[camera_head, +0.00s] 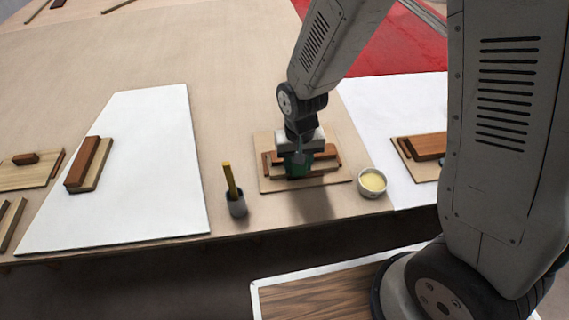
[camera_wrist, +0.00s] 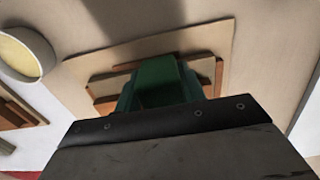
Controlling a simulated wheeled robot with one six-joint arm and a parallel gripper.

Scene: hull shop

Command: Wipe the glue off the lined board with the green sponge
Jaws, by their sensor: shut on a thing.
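My gripper (camera_head: 298,150) points down over a thin tan board (camera_head: 328,180) in the middle of the table. It is shut on a green block, which I take as the green sponge (camera_head: 298,168). The sponge also shows in the wrist view (camera_wrist: 160,82), beyond the dark gripper body. Brown wooden strips (camera_head: 331,153) lie on the tan board around and behind the sponge. I cannot tell whether the sponge touches the board or the strips. I see no lines or glue on the tan board; the gripper and strips hide part of it.
A small bowl of pale yellow stuff (camera_head: 372,183) stands right of the tan board. A grey cup with a yellow stick (camera_head: 236,203) stands to its left. A large white panel (camera_head: 150,145) lies farther left, bearing stacked wood blocks (camera_head: 88,163). More wood blocks (camera_head: 425,147) lie at right.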

